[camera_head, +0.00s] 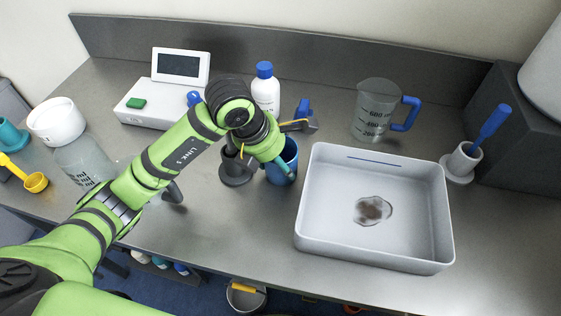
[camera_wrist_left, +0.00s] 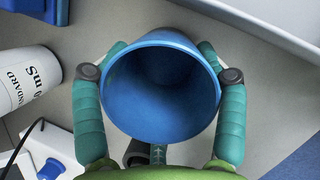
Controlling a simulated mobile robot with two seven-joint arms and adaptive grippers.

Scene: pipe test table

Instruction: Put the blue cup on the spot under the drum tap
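The blue cup (camera_head: 288,162) stands upright at the middle of the bench, partly hidden by my left gripper (camera_head: 276,145). In the left wrist view, the empty blue cup (camera_wrist_left: 160,90) sits between the two green fingers of my left gripper (camera_wrist_left: 160,66). One finger lies along each side of the cup, very close to its wall. The fingertips are hidden behind the rim, so I cannot tell whether they press on it. The white drum (camera_head: 545,65) is at the top right edge, above a dark grey block. Its tap and the spot under it are not visible. My right gripper is not in view.
A pale tray (camera_head: 420,258) with a brown puddle lies right of the cup. A jug (camera_head: 375,108), a white bottle (camera_head: 265,92) and a meter (camera_head: 150,105) stand behind. A dark holder (camera_head: 236,172) is close left of the cup. A blue-handled tool stands in a white holder (camera_head: 460,165).

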